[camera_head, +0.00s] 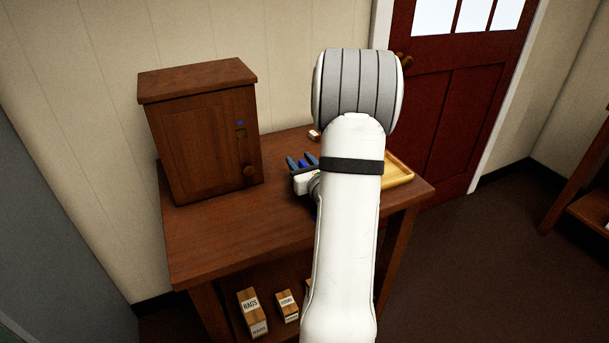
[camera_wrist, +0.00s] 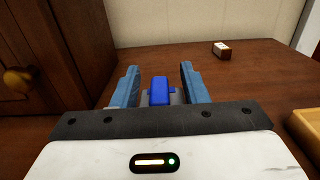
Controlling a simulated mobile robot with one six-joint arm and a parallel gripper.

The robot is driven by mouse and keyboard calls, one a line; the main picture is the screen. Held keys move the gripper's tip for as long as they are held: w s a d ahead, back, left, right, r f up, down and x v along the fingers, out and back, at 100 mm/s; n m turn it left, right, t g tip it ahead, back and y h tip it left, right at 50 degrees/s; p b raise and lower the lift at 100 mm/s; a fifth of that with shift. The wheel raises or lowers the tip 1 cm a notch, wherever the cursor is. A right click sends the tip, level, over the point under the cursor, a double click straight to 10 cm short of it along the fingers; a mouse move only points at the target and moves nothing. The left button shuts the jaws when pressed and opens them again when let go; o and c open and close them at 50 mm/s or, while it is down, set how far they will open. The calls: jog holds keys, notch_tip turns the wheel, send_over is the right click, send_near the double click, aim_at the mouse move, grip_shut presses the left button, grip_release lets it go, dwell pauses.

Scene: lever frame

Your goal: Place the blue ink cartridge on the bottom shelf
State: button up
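The blue ink cartridge (camera_wrist: 160,91) is on the brown table between the two fingers of my gripper (camera_wrist: 160,82). In the wrist view the fingers stand apart, with a visible gap on each side of the cartridge. In the head view my gripper (camera_head: 303,161) is low over the table, right of the cabinet, and my arm hides part of it. A lower shelf (camera_head: 268,318) shows under the tabletop and bears several boxes; my arm hides its right part. Which shelf is the task's bottom shelf cannot be told for certain.
A closed wooden cabinet (camera_head: 205,140) with a knob and small blue mark stands on the table's left. A yellow tray (camera_head: 398,172) lies to the right. A small white-and-brown box (camera_wrist: 222,50) sits behind. The table (camera_head: 220,240) is clear at the front left.

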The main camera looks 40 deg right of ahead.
jog(key=shift+c, duration=0.3)
grip_shut()
dwell(0.3)
